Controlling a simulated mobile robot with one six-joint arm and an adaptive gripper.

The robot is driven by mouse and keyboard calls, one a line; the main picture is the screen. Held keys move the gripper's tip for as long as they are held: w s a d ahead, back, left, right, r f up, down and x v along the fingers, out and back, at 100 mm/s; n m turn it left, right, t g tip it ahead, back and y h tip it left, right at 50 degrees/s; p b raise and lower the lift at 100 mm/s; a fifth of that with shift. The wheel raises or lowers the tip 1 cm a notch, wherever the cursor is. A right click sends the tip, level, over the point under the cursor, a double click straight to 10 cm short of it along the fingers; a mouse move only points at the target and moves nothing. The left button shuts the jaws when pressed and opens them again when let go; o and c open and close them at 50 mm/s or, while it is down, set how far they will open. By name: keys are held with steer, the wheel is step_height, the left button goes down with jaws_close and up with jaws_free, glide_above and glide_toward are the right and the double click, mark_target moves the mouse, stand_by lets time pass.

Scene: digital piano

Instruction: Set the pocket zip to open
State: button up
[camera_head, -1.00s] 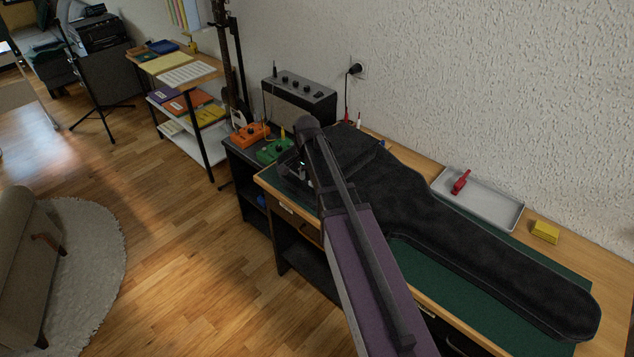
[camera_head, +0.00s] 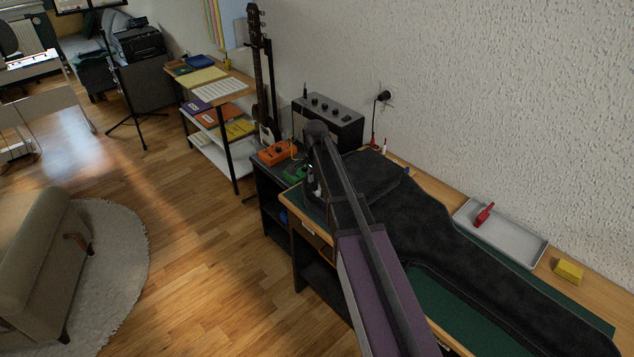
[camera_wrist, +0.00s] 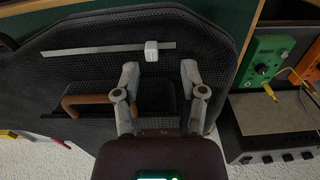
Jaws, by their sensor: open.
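The black gig bag (camera_head: 400,215) lies on the workbench, its wide end partly behind my arm. In the wrist view its pocket (camera_wrist: 75,72) shows a straight grey zip strip (camera_wrist: 95,49) with a small white slider (camera_wrist: 151,50) near the strip's right end. My gripper (camera_wrist: 160,70) is open and empty over the bag. Its fingertips appear just below the slider in the picture, which lies between them sideways, closer to the left finger. I cannot tell the height gap. In the head view my arm mostly hides the gripper.
A brown handle (camera_wrist: 88,101) lies left of my fingers. Green (camera_wrist: 265,58) and orange (camera_wrist: 310,62) pedals stand to the right. A grey tray (camera_head: 512,240) with a red tool (camera_head: 484,214) and a yellow block (camera_head: 568,271) sit along the wall. An amplifier (camera_head: 335,118) stands behind.

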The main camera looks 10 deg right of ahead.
mark_target(318, 191)
step_height(318, 191, up, 10)
steer(key=p, duration=0.9)
steer(key=shift+w+r+p, duration=0.15)
steer(key=shift+w+p, duration=0.15)
steer(key=shift+w, duration=0.15)
stand_by(0.6)
steer(key=shift+s, duration=0.1)
steer(key=shift+s+d, duration=0.45)
steer(key=shift+s, duration=0.25)
steer(key=shift+f, duration=0.2)
step_height(318, 191, down, 14)
steer(key=b, duration=1.4)
steer(key=shift+r, duration=0.25)
